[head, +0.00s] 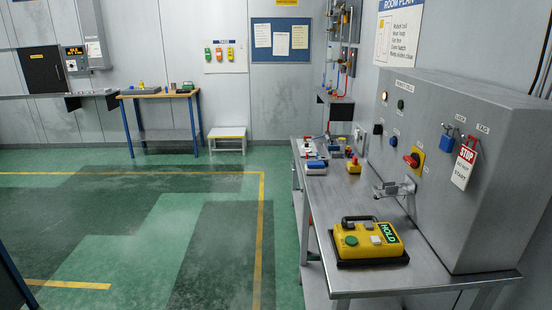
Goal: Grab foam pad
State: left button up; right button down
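I cannot make out a foam pad for certain. A thin black pad or base (372,262) lies under a yellow box (366,241) on the near end of the steel bench at right. The box has a black handle, a green button and a green HOLD label. A flat grey slab (143,91) lies on the wooden-topped table at the far left; its material is too small to tell. Neither of my grippers is in view.
The steel bench (338,211) carries several small blue, red and yellow items at its far end. A grey cabinet (460,150) with switches, a padlock and a STOP tag (464,167) stands along it. A white stool (227,133) is at the back. The green floor (130,220) is mostly clear.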

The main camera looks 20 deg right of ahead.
aim_at(315, 167)
jog(key=i+j+z, duration=0.1)
jog(key=i+z, duration=0.35)
jog(key=i+j+z, duration=0.15)
jog(key=z, duration=0.25)
jog(key=i+j+z, duration=0.3)
jog(key=z, duration=0.15)
jog(key=i+j+z, duration=0.25)
jog(key=j+z, duration=0.2)
